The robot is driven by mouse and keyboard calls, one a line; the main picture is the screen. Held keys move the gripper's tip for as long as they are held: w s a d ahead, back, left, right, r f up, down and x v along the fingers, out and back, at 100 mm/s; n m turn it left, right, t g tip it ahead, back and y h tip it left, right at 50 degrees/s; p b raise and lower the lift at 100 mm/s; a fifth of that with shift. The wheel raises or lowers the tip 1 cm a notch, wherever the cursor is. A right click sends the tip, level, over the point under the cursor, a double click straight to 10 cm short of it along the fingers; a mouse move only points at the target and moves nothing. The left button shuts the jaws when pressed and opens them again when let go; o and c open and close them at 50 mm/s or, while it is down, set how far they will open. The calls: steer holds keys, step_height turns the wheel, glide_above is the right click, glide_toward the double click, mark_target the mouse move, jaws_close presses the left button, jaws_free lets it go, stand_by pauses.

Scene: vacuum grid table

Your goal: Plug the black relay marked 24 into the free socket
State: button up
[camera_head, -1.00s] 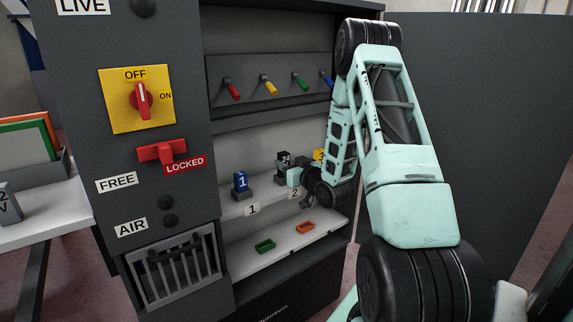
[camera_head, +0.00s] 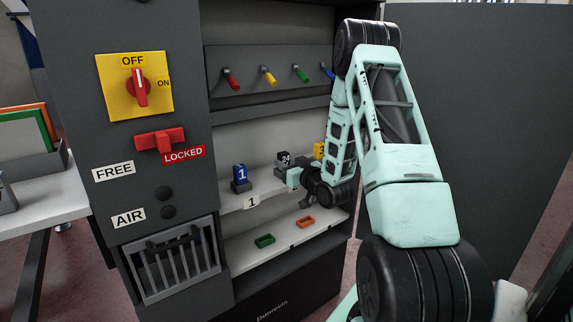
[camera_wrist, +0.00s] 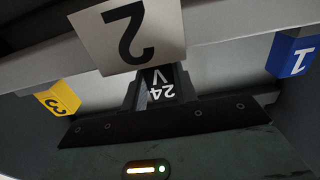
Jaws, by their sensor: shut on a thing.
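The black relay marked 24 (camera_head: 284,159) stands upright at the middle position on the shelf, between the blue and yellow relays. It also shows in the wrist view (camera_wrist: 160,92), with "24 V" on its face. My gripper (camera_head: 292,177) is shut on it from the front right. A dark socket base is partly visible under the relay in the head view; I cannot tell whether the relay is fully seated. The plate marked 2 (camera_wrist: 130,35) is large in the wrist view, close to the relay.
The blue relay 1 (camera_head: 240,174) stands left on the shelf, above its plate 1 (camera_head: 251,202). The yellow relay 3 (camera_head: 319,150) is at the right, partly hidden by my arm. Coloured levers (camera_head: 268,77) hang above.

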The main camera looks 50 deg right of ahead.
steer(key=shift+f, duration=0.15)
steer(key=o, duration=1)
steer(key=shift+o, duration=0.2)
steer(key=shift+s, duration=0.1)
steer(key=p+v, duration=0.7)
steer(key=v, duration=1)
steer(key=shift+s, duration=0.15)
